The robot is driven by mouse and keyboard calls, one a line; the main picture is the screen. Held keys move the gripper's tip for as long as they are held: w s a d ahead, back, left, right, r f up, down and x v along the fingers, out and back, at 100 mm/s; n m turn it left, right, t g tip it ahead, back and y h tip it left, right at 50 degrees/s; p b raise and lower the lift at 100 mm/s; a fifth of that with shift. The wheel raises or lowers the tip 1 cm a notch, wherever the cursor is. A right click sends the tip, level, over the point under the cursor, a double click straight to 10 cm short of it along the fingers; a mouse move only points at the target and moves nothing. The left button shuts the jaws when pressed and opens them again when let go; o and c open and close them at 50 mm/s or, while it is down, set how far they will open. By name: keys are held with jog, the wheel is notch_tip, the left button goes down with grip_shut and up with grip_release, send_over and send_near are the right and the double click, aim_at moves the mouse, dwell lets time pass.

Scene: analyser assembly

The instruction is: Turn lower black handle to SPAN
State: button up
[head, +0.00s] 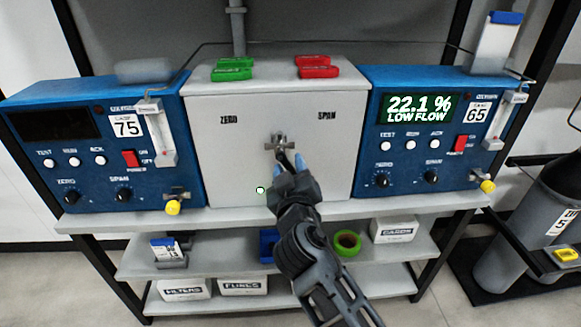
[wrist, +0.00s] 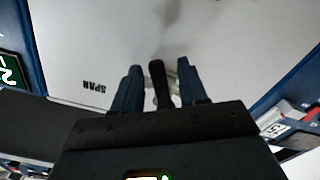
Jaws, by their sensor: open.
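The black handle (wrist: 157,82) stands out from the front of the grey cabinet (head: 226,165), on a metal valve (head: 279,141) below and between the ZERO label (head: 229,119) and the SPAN label (head: 327,116). My gripper (head: 288,164) is at the handle, with its blue fingertips apart. The SPAN label shows upside down at left there (wrist: 92,87). In the head view my gripper partly hides the handle.
Blue analysers stand left (head: 85,160) and right (head: 405,160) of the cabinet; the right one reads 22.1 % LOW FLOW. Green (head: 233,68) and red (head: 318,67) blocks lie on top. A shelf below holds boxes and green tape (head: 347,242). The cabinet front around the valve is clear.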

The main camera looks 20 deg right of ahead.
jog(key=shift+c, duration=0.4)
grip_shut()
jog(key=shift+d+r+n, duration=0.1)
jog(key=shift+r+n, duration=0.05)
jog(key=shift+n, duration=0.15)
jog(key=shift+s+d+r+n+p, duration=0.1)
jog(key=shift+d+r+n+p, duration=0.15)
jog(key=shift+n+p, duration=0.55)
jog(key=n, duration=0.1)
jog(key=n+p, duration=0.1)
jog(key=r+n, duration=0.1)
jog(key=n, duration=0.1)
jog(key=shift+s+d, duration=0.1)
jog(key=shift+d, duration=0.25)
jog(key=n+p, duration=0.1)
jog(key=r+n+p, duration=0.1)
jog(key=n, duration=0.1)
jog(key=shift+d, duration=0.2)
jog(key=shift+r+n+p, duration=0.35)
jog(key=shift+n+p, duration=0.5)
jog(key=shift+n, duration=0.45)
